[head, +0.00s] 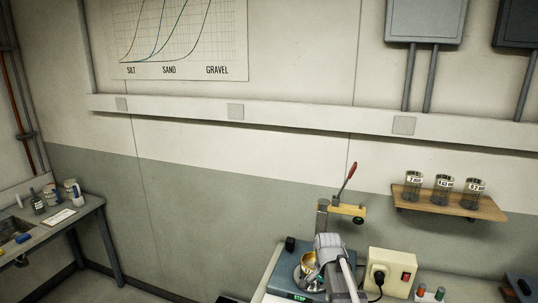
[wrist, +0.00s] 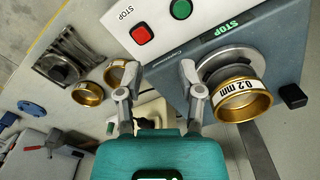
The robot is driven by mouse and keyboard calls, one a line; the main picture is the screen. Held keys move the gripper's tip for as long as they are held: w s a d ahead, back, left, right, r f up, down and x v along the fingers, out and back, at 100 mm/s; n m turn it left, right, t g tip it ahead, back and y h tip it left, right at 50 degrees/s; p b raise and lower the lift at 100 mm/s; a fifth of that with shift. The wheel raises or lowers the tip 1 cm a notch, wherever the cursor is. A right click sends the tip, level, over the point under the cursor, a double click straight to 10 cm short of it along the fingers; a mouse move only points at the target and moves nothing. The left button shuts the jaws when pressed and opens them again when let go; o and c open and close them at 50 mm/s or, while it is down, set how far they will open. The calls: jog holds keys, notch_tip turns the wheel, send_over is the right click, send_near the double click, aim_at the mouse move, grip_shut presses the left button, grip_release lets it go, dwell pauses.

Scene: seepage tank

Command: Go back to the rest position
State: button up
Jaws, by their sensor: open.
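My gripper (wrist: 158,72) is open in the wrist view, its two grey fingers apart with nothing between them. A brass sieve ring marked 0.2 mm (wrist: 242,101) sits on the round grey holder of a blue-grey machine (wrist: 285,45), just right of the right finger and apart from it. In the head view, a grey part of my arm (head: 335,262) stands over the bench beside a brass ring (head: 308,263) on a machine; the fingertips are hard to make out there.
Two more brass rings (wrist: 89,94) lie left of the fingers. Red and green buttons (wrist: 141,33) are on a white panel above. In the head view, a red-handled lever device (head: 346,190), a cream switch box (head: 393,262) and a wooden shelf (head: 450,205) with three jars surround the arm.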

jog(key=s+f+n+b, duration=0.5)
jog(key=s+n, duration=0.4)
jog(key=s, duration=0.3)
jog(key=shift+f+n+b, duration=0.3)
jog(key=shift+f+n, duration=0.1)
jog(key=shift+f, duration=0.3)
